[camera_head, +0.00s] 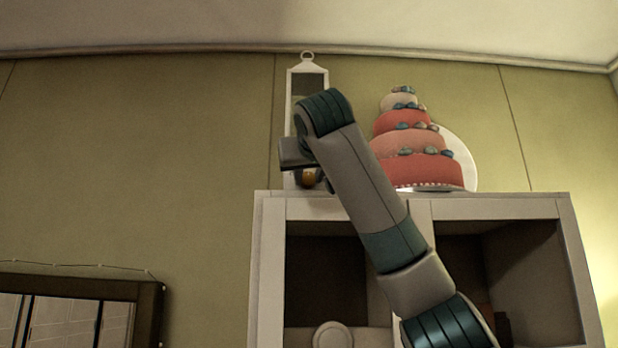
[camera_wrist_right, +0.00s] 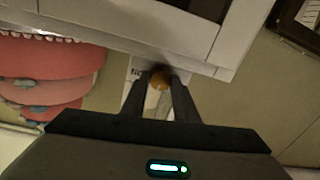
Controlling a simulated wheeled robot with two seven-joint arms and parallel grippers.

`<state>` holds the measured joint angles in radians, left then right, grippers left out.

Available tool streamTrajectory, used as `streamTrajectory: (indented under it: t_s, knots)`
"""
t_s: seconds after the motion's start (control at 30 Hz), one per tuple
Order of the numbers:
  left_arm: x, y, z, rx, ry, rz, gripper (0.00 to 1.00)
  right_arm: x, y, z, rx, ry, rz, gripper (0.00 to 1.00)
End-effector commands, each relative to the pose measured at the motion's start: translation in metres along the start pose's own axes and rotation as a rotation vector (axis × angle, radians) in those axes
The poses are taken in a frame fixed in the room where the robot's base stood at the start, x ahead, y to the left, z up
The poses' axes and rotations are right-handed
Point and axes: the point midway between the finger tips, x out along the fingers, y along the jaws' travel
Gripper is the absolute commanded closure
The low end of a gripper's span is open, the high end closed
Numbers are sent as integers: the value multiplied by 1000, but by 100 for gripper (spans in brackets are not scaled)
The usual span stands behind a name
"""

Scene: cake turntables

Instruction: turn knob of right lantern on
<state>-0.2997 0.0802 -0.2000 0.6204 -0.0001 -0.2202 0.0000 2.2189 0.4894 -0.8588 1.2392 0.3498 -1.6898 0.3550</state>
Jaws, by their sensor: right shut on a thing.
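The white lantern (camera_head: 308,70) stands on top of the white cabinet, left of the cake, against the wall. My right arm covers much of its middle. Its round orange-brown knob (camera_head: 309,177) shows low on its front, and also in the right wrist view (camera_wrist_right: 160,80). My right gripper (camera_wrist_right: 160,88) is shut on the knob, with one dark finger on each side of it. In the head view the gripper is mostly hidden by my own wrist. My left gripper is not in view.
A tiered pink cake (camera_head: 415,145) with a white plate behind it (camera_head: 460,155) stands on the cabinet, right of my forearm. The white cabinet (camera_head: 480,208) has open, dark compartments. A dark-framed mirror or picture (camera_head: 150,305) is at lower left.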

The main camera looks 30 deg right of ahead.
Motion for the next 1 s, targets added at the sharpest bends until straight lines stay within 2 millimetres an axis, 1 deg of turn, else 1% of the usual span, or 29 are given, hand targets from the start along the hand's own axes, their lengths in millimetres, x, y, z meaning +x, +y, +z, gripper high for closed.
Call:
streamTrajectory:
  t_s: [0.03, 0.27, 0.5, 0.8, 1.0]
  knots:
    - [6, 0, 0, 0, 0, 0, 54, 0, -2, 3, 19, 1, -2, 95]
    - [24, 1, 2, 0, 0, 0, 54, 0, -2, 5, 151, 7, -2, 95]
    - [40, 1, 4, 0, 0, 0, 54, -1, -2, 4, 331, 17, -1, 95]
    - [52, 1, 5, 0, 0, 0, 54, -1, -1, 2, 514, 27, 2, 95]
    - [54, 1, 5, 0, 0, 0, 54, 0, 0, 1, 566, 29, 4, 95]
